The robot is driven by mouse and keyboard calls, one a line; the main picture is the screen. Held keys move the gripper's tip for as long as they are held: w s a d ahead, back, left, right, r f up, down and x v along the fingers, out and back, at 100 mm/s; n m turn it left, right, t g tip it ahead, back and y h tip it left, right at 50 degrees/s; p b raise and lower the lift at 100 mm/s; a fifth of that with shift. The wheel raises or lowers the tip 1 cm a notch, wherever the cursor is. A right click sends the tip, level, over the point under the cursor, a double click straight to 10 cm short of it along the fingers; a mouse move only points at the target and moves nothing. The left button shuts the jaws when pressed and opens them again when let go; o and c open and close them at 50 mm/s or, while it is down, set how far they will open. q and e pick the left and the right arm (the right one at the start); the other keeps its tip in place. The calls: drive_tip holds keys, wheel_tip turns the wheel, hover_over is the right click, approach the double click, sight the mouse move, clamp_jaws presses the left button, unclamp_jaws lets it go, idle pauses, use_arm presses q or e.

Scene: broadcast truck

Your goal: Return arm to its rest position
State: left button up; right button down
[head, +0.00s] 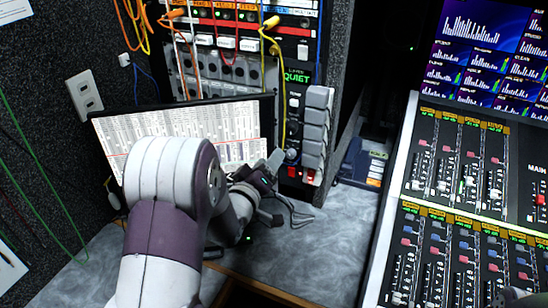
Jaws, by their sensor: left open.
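My left arm (160,225), white and purple, reaches up from the bottom left. It covers part of a wide screen (235,125) that shows a table of text. My left gripper (272,188) is open, just right of the arm's bend. It is in front of the lower right corner of the screen and left of the red-lit switch on the rack. I see nothing held between its fingers, though they are small and dark.
A patch rack (240,42) with coloured cables stands behind the screen. A grey handset-like block (318,125) is on its right side. A mixing console (455,215) fills the right. The grey worktop (315,250) is clear between gripper and console. A wall socket (84,96) is at left.

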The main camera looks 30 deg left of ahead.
drive_tip(key=shift+r, duration=0.25)
use_arm(q)
drive_tip(key=s+f+m+g+p, duration=0.3)
drive_tip(key=s+f+m+g, duration=0.2)
drive_tip(key=s+f+g, duration=0.5)
drive_tip(key=s+d+r+m+g+h+p, duration=0.1)
drive_tip(key=s+d+r+m+g+p, duration=0.4)
drive_tip(key=s+d+r, duration=0.4)
drive_tip(key=shift+s+d+r+g+p, duration=0.2)
drive_tip(key=shift+s+d+g+p, duration=0.3)
drive_tip(key=shift+d+g+p, duration=0.45)
use_arm(e)
wheel_tip(320, 180, up, 10)
drive_tip(key=shift+f, duration=0.25)
use_arm(q)
drive_tip(key=shift+d, duration=0.2)
